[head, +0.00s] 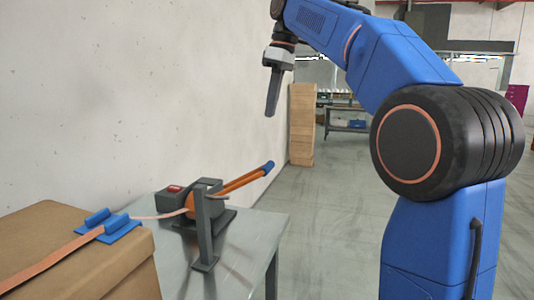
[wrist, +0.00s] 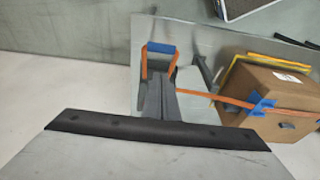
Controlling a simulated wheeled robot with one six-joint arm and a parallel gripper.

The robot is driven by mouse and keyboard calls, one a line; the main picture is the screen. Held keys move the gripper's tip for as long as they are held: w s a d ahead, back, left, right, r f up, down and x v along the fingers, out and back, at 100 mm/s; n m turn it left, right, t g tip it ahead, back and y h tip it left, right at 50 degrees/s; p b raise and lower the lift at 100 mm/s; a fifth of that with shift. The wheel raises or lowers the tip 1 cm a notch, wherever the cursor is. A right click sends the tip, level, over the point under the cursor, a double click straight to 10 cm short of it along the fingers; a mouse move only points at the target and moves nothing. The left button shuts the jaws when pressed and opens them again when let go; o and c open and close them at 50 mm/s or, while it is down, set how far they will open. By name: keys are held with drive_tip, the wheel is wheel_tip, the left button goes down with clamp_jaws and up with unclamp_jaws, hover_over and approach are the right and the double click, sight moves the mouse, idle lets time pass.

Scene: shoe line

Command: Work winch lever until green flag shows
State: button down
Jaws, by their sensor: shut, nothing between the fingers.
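The winch (head: 202,206) stands on the grey table, with a dark frame and an orange strap running into it. Its orange lever (head: 242,180) slants up to the right and ends in a blue grip (head: 268,167). A red patch (head: 174,188) shows on the dark box beside it; no green is visible. My gripper (head: 271,113) is shut and empty, pointing down, above the blue grip and apart from it. In the wrist view, the shut fingers (wrist: 159,82) cover much of the winch, while the blue grip (wrist: 161,48) shows beyond them.
A cardboard box (head: 60,225) at the left carries the orange strap over a blue corner protector (head: 109,227). The wall is close behind the table (head: 255,232). A wooden stack (head: 302,125) stands farther back. Floor to the right of the table is clear.

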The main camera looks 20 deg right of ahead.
approach(268, 164)
drive_tip(key=x, duration=0.2)
drive_tip(key=a+x, duration=0.1)
drive_tip(key=x, duration=0.2)
drive_tip(key=shift+w+a, duration=0.15)
drive_tip(key=shift+w, duration=0.1)
drive_tip(key=shift+f, duration=0.65)
drive_tip(key=shift+s, duration=0.1)
drive_tip(key=shift+s+d+f, duration=0.2)
drive_tip(key=shift+d+f, duration=0.2)
drive_tip(key=shift+d, duration=0.05)
drive_tip(key=s+d+f+t+y, duration=0.1)
drive_tip(key=d+f+y, duration=0.1)
drive_tip(key=f, duration=0.4)
drive_tip(key=s+d+f+t+y, duration=0.2)
drive_tip(key=f, duration=0.4)
drive_tip(key=shift+s, duration=0.1)
